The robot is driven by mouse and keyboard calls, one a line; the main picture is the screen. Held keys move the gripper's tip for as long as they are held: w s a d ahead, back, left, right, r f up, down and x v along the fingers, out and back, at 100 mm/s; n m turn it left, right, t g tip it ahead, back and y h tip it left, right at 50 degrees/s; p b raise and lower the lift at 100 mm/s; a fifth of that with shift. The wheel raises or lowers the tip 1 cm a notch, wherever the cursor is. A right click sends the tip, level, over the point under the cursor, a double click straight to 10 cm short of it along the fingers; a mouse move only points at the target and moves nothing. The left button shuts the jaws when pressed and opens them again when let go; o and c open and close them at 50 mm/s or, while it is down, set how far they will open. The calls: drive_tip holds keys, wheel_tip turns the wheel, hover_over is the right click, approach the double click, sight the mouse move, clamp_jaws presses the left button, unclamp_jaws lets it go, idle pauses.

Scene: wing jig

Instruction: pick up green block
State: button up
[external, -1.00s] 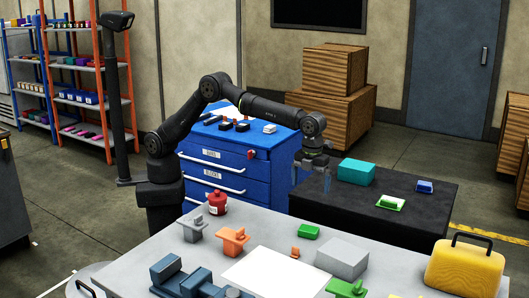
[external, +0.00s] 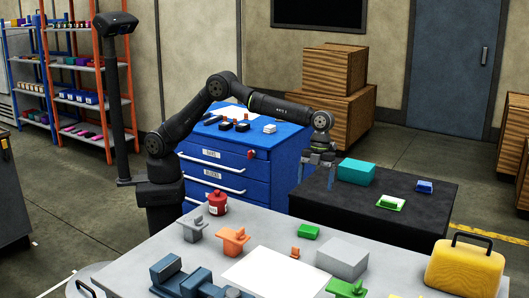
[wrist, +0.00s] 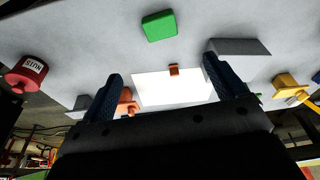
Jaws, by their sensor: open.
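A small green block (external: 309,232) lies on the grey table (external: 150,244), near its far edge. In the wrist view the green block (wrist: 159,26) is at the top centre, beyond my fingertips. My gripper (external: 316,180) hangs in the air by the left part of the black table, up and behind the block in the external view. In the wrist view its two dark fingers (wrist: 163,75) are wide apart, with nothing held between them.
A grey block (external: 342,258), small orange piece (external: 295,253), white sheet (external: 275,275) and red can (external: 217,203) are near the green block. Another green part (external: 346,288) stands in front. A teal box (external: 356,171) sits on the black table (external: 430,218).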

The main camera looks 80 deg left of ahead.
hover_over(309, 228)
drive_tip(key=w+a, duration=0.1)
drive_tip(key=shift+h, duration=0.3)
drive_tip(key=f, duration=1.1)
drive_tip(key=shift+w+a+f, duration=0.15)
drive_tip(key=shift+a+f, duration=0.05)
drive_tip(key=shift+f, duration=0.05)
drive_tip(key=shift+x, duration=2.7)
drive_tip(key=shift+a, duration=0.15)
drive_tip(key=c, duration=1.1)
drive_tip(key=shift+r, duration=0.15)
